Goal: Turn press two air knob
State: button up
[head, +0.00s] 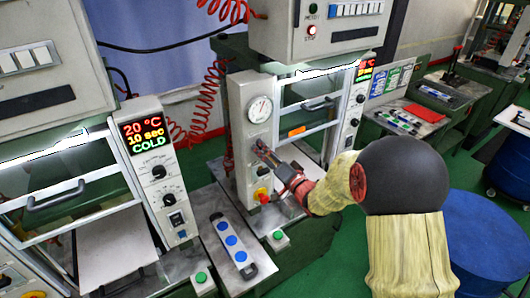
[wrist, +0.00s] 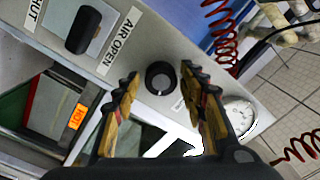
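Press two is the middle machine, with a grey front panel (head: 238,110) that carries a round gauge (head: 260,109). My gripper (head: 262,150) is at this panel, just below the gauge, and covers what lies behind it. In the wrist view my gripper (wrist: 159,70) is open, its two fingers spread. A round black knob (wrist: 160,77) shows between the fingertips; I cannot tell whether they touch it. A black lever-shaped knob (wrist: 83,30) sits on a plate marked AIR OPEN and SHUT, left of the fingers. The gauge (wrist: 240,116) is partly behind the right finger.
A red and yellow button (head: 262,195) is low on the panel, below my gripper. Press one's display (head: 146,135) reads 20 °C, 10 sec, COLD. A box with blue buttons (head: 231,240) lies between the presses. Red coiled hoses (head: 205,100) hang left of the panel.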

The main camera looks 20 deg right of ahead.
jog(key=shift+o, duration=0.6)
jog(key=v, duration=1.2)
jog(key=shift+a, duration=0.1)
